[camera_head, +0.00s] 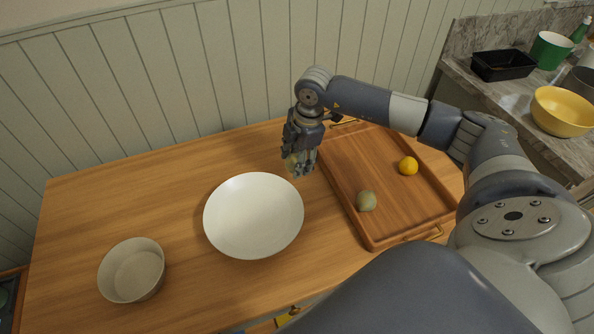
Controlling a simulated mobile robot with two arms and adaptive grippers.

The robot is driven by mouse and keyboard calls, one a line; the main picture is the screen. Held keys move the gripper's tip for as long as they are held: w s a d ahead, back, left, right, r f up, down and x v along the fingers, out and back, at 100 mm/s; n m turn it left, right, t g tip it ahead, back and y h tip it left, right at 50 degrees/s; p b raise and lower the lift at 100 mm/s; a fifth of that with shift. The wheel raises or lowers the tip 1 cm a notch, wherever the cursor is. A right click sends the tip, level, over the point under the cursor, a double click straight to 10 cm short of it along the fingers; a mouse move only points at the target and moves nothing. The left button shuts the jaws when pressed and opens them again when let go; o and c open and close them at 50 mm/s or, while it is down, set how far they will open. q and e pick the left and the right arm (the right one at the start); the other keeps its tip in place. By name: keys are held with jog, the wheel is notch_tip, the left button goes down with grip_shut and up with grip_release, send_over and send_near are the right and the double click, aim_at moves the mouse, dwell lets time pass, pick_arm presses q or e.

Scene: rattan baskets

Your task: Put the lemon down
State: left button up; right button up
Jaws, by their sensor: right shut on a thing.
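My right gripper (299,170) points down above the table, between the white bowl and the tray. It is shut on the lemon (291,165), of which only a small pale yellow part shows between the fingers. A wide white bowl (253,216) stands on the table, below and to the left of the gripper. A wooden tray (385,225) lies to the right, holding a yellow-orange round fruit (408,166) and a dull green-brown round fruit (366,201). My left gripper is not in view.
A smaller pale bowl (132,271) stands at the table's front left. The wooden table (130,200) is bare at the back left. A counter at the right holds a yellow bowl (563,111), a black pan (502,66) and a green container (550,50). A panelled wall stands behind.

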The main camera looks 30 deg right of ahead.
aim_at(295, 157)
notch_tip(295, 157, up, 3)
jog(key=shift+r, duration=0.15)
jog(key=n, duration=0.1)
jog(key=a+n, duration=0.1)
jog(key=n, duration=0.1)
jog(key=s+a+n, duration=0.1)
jog(key=n, duration=0.1)
jog(key=shift+a+r+g+y, duration=0.2)
jog(key=shift+r+g+y, duration=0.1)
jog(key=shift+r, duration=0.05)
jog(key=n, duration=0.1)
jog(key=s+a+n, duration=0.1)
jog(key=n, duration=0.1)
jog(key=a+n, duration=0.1)
jog(key=n, duration=0.1)
jog(key=shift+s+r+g, duration=0.15)
jog(key=shift+r+g, duration=0.1)
jog(key=shift+g, duration=0.15)
jog(key=s+a+r+m+h, duration=0.1)
jog(key=s+a+m, duration=0.3)
jog(key=m, duration=0.9)
jog(key=s+a+r+m+h, duration=0.2)
jog(key=s+a+r+m, duration=0.2)
jog(key=s+m, duration=0.4)
jog(key=a+m, duration=0.1)
jog(key=m, duration=0.4)
jog(key=shift+m+t, duration=0.4)
